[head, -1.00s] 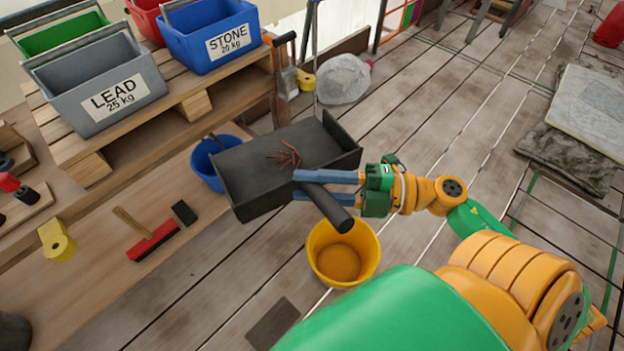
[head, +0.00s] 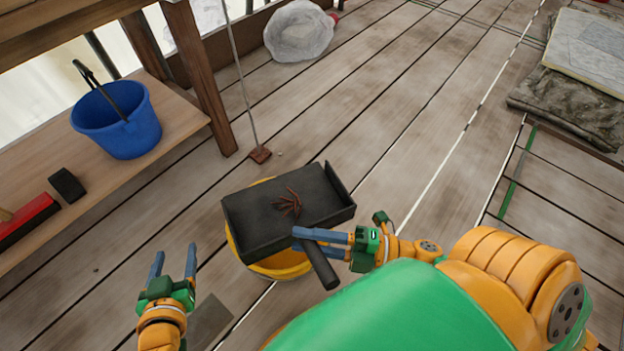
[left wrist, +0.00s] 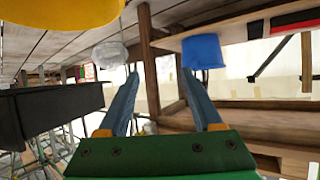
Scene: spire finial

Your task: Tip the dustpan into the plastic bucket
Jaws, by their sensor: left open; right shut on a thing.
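The black dustpan (head: 325,205) holds a small heap of reddish-brown scraps (head: 288,202). It is roughly level above the yellow bucket (head: 236,250) on the floor and hides most of that bucket's mouth. My right gripper (head: 302,238) is shut on the dustpan's handle (head: 320,265). My left gripper (head: 174,252) is open and empty, left of the yellow bucket and apart from it. In the left wrist view, the open fingers (left wrist: 160,78) have nothing between them; the dustpan (left wrist: 50,108) and the yellow bucket (left wrist: 60,10) show at left.
A blue bucket (head: 118,125) with a dark handle stands on the low wooden shelf (head: 50,160). Near it lie a red brush (head: 28,220) and a black block (head: 67,185).

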